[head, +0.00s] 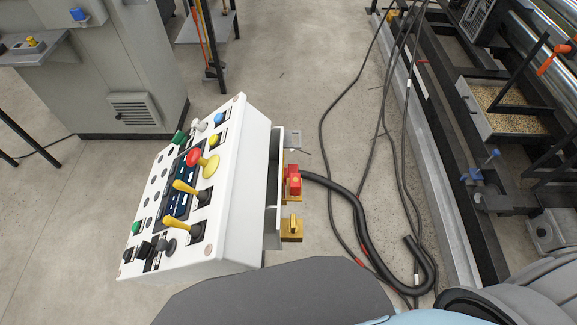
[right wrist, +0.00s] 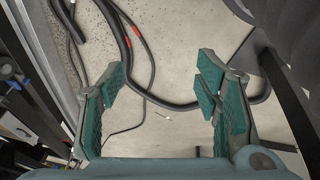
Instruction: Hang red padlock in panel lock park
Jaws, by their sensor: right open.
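The red padlock (head: 293,181) is at the right side of the white control panel (head: 250,150) in the head view, on a grey bracket (head: 274,200) along the panel's side. A brass padlock (head: 292,230) sits just below it on the same bracket. Whether the red padlock's shackle passes through a hole is too small to tell. My right gripper (right wrist: 160,95) shows in the right wrist view, with its green-padded fingers wide apart and nothing between them. Neither padlock shows in that view. My left gripper is not in view.
Black cables (head: 365,215) lie on the concrete floor right of the panel. A machine with dark rails (head: 450,180) stands farther right. A grey cabinet (head: 105,70) stands at the upper left.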

